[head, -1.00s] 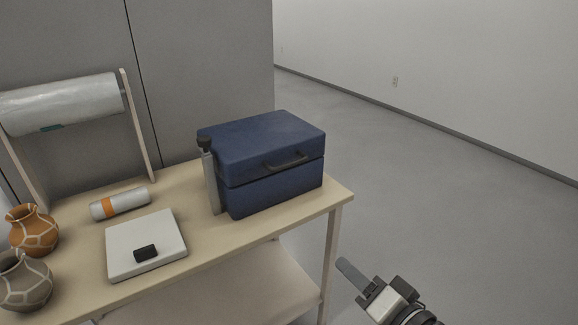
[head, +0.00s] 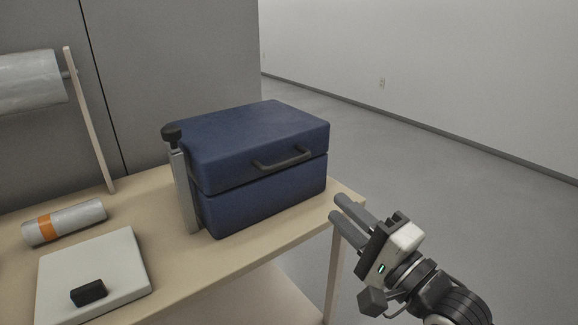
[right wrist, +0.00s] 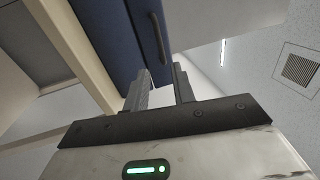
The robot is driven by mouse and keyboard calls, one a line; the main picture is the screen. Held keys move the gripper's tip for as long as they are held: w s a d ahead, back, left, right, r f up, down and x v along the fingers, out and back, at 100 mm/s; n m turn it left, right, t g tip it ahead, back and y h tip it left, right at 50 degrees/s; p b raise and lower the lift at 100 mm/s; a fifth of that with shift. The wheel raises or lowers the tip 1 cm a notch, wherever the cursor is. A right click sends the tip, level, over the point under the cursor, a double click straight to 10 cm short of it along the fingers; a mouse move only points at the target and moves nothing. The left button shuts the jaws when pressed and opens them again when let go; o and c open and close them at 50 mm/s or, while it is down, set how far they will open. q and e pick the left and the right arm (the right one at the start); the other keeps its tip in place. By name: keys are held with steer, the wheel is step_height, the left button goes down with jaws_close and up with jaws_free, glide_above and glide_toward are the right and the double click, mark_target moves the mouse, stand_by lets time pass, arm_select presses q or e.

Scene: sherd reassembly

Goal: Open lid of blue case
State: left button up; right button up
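The blue case (head: 262,165) stands on the wooden table with its lid (head: 245,135) down. A dark handle (head: 284,160) is on the front of the lid. My right gripper (head: 338,206) is in front of the case, to the right of the table's front corner, apart from the case, with its fingers pointing up and left. In the right wrist view the gripper fingers (right wrist: 160,85) are spread with nothing between them; the blue case (right wrist: 115,25) and its handle (right wrist: 158,38) lie beyond the fingertips. My left gripper is not in view.
A grey upright post with a black knob (head: 185,180) stands at the case's left side. A white flat board (head: 100,265) with a black block (head: 89,292) and a roll with an orange band (head: 64,222) lie left on the table (head: 225,260). Open floor is to the right.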

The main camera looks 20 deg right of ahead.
mark_target(289, 163)
steer(key=x, duration=1.4)
steer(key=shift+w+a+b, duration=0.1)
steer(key=shift+w+b, duration=0.2)
steer(key=shift+b, duration=0.05)
jaws_close()
